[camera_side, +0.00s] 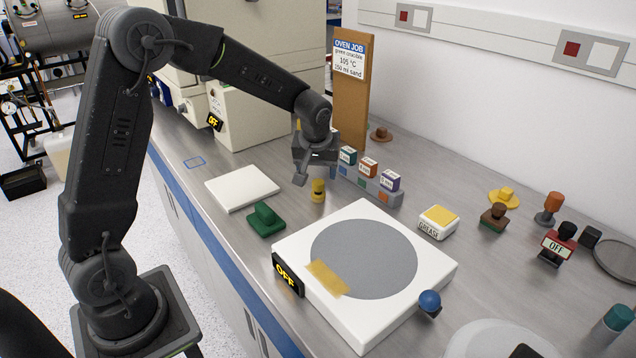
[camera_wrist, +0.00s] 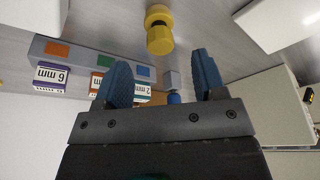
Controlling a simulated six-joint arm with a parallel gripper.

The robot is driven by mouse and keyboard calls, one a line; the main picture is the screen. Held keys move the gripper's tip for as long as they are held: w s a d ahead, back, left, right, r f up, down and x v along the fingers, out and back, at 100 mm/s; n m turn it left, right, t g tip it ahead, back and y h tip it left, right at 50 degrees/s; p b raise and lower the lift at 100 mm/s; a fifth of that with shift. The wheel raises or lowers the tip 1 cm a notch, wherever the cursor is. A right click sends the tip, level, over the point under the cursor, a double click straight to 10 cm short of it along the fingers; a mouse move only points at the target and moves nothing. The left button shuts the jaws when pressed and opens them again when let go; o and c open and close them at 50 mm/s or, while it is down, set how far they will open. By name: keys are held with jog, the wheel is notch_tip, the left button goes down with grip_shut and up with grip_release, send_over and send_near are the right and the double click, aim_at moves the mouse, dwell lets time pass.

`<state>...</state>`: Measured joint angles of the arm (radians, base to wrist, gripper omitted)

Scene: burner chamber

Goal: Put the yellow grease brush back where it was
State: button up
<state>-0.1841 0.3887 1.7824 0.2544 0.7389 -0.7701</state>
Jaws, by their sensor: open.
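A small yellow piece with a knob-like body and a narrower neck (camera_side: 317,190) stands on the bench; I take it for the grease brush, but its bristles cannot be made out. It also shows in the wrist view (camera_wrist: 160,32), beyond my fingertips. My gripper (camera_side: 314,178) hangs over the bench behind it, with jaws apart and nothing between them; it shows in the wrist view too (camera_wrist: 162,75). A white box labelled GREASE with a yellow top (camera_side: 438,221) sits right of the brush. A yellow smear (camera_side: 327,279) lies on the white hotplate (camera_side: 375,318).
A rack of labelled blocks (camera_side: 370,186) stands close to my gripper. A blue outlined square (camera_side: 195,162) marks bare bench.

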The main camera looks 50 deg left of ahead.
jog(key=s+d+r+m+t+h, duration=0.1)
jog(key=s+d+r+m, duration=0.1)
jog(key=s+d+r, duration=0.3)
jog(key=s+d+r+m+t, duration=0.1)
jog(key=s+d+r+m, duration=0.1)
jog(key=s+r, duration=0.5)
jog(key=s+d+m, duration=0.2)
jog(key=s, duration=0.4)
jog(key=s+d+m+t+h, duration=0.1)
jog(key=s+d+m, duration=0.1)
jog(key=s, duration=0.5)
jog(key=shift+s+d+m, duration=0.25)
jog(key=shift+d+m, duration=0.05)
jog(key=shift+m, duration=0.2)
